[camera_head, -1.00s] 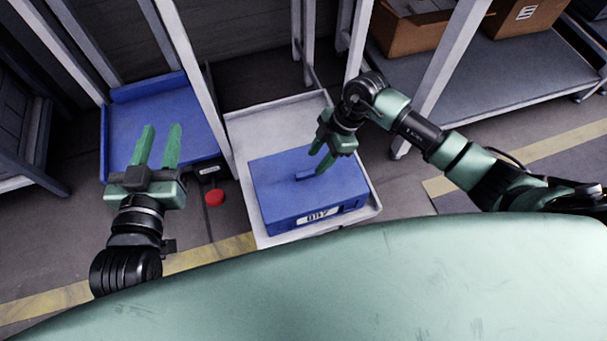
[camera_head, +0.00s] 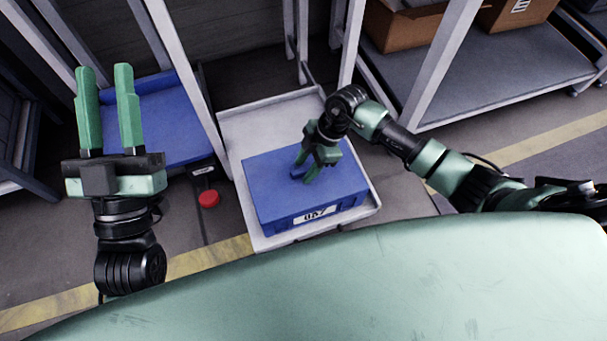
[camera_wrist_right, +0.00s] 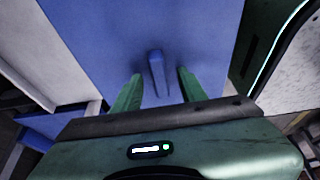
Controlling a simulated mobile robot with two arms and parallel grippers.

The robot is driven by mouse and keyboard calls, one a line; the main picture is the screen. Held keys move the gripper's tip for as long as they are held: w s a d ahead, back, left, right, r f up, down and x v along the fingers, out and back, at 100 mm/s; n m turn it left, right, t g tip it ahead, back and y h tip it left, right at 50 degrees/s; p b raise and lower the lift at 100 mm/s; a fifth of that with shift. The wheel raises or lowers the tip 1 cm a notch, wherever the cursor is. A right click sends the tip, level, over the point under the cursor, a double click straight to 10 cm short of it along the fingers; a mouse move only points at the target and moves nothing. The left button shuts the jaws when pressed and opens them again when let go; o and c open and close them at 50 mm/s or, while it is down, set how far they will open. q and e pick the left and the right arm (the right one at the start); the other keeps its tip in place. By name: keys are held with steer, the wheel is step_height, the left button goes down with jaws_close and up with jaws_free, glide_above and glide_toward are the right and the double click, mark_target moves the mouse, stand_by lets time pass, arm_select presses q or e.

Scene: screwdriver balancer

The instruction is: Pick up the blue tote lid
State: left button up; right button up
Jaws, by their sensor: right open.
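The blue tote lid (camera_head: 275,182) is the flat top of a blue tote (camera_head: 285,222) with a white label on its front. A small raised blue handle (camera_wrist_right: 157,72) stands on the lid. My right gripper (camera_head: 305,177) is open over the lid. In the right wrist view its two green fingers (camera_wrist_right: 155,90) are on either side of the handle, with gaps showing; I cannot tell if they are at its height. My left gripper (camera_head: 102,72) is open and empty, raised at the left with fingers pointing up the picture.
The tote sits on a light grey tray (camera_head: 272,120) between grey posts. A blue platform (camera_head: 160,115) lies to the left, with a red button (camera_head: 208,198) in front. Cardboard boxes (camera_head: 402,28) stand on a grey shelf at the upper right.

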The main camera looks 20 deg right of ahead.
jaws_close()
stand_by(1.5)
